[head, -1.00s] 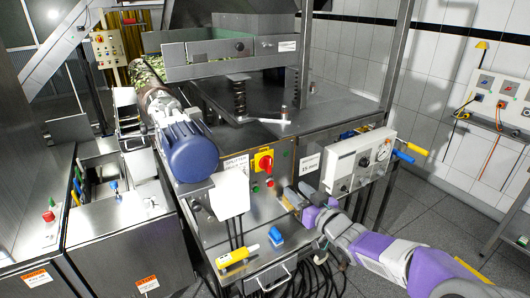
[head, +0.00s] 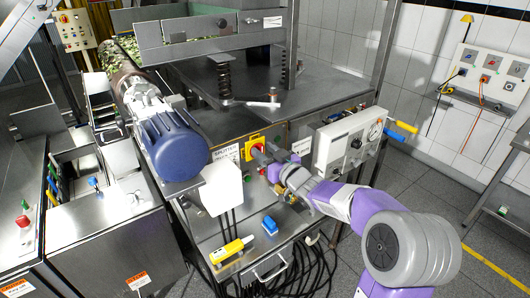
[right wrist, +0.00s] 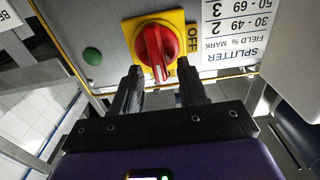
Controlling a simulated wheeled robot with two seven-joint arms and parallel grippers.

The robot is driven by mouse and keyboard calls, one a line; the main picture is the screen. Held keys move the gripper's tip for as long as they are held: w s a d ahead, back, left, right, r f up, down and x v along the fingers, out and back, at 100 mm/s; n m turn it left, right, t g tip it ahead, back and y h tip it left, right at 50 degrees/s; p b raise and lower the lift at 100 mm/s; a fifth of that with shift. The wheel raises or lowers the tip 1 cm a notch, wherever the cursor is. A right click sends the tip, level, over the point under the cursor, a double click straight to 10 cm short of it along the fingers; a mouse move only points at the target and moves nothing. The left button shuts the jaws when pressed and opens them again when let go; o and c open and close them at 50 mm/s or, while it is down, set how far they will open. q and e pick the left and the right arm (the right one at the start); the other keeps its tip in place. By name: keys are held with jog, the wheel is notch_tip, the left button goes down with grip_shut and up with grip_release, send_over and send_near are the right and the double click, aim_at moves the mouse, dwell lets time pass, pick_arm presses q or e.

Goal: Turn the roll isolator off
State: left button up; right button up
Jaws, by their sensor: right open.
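A red rotary isolator knob on a yellow plate (head: 251,142) is on the machine's front panel, partly hidden by my gripper in the head view. In the right wrist view the red knob (right wrist: 157,48) shows clearly, with "OFF" printed on the plate (right wrist: 192,40). The adjacent label (right wrist: 240,40) reads "SPLITTER" and appears upside down. My right gripper (head: 265,154) is open in front of the knob. In the wrist view its two fingers (right wrist: 161,84) are apart on either side of the knob's lower end; contact cannot be told. My left gripper is not in view.
A green button (right wrist: 92,56) is beside the yellow plate. A blue motor (head: 174,146) is to the left.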

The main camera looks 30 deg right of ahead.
grip_shut()
dwell(0.3)
jog(key=shift+a+f+n+b, duration=0.35)
jog(key=shift+n+b, duration=2.2)
jog(key=shift+n, duration=0.45)
jog(key=shift+a+f+n+b, duration=0.3)
jog(key=shift+n+b, duration=2.2)
jog(key=shift+n, duration=0.5)
jog(key=shift+a+f+n+b, duration=0.35)
jog(key=shift+n+b, duration=2.2)
jog(key=shift+n, duration=0.45)
